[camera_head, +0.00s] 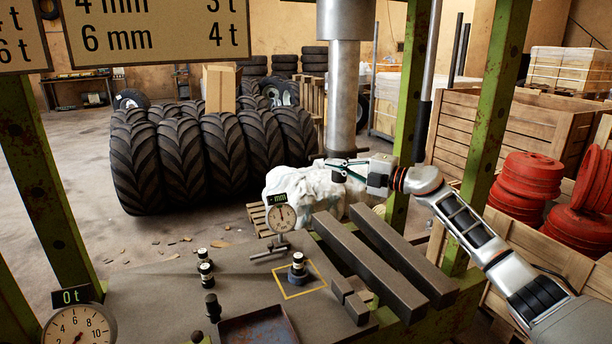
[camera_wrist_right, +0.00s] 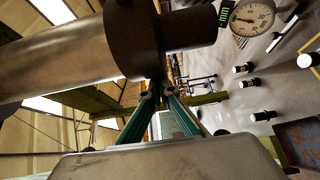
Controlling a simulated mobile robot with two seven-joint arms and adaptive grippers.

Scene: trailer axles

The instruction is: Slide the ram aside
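The ram is the steel cylinder (camera_head: 343,90) hanging from the top of the green frame, with a dark flange and short nose at its lower end. In the right wrist view the ram (camera_wrist_right: 70,62) fills the upper left, lying sideways in the picture. My right gripper (camera_head: 335,167) is at the ram's lower end, in from the right. In the wrist view its teal fingers (camera_wrist_right: 160,95) lean toward each other, tips against or just before the dark flange. A narrow gap shows; whether they clasp anything is unclear. My left gripper is not in view.
Below, the press table (camera_head: 150,290) carries a dial gauge (camera_head: 281,217), a dark piece (camera_head: 298,269) inside a yellow square, several small black-and-white pieces and two steel bars (camera_head: 375,262). Green posts (camera_head: 406,110) stand close beside my right arm.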

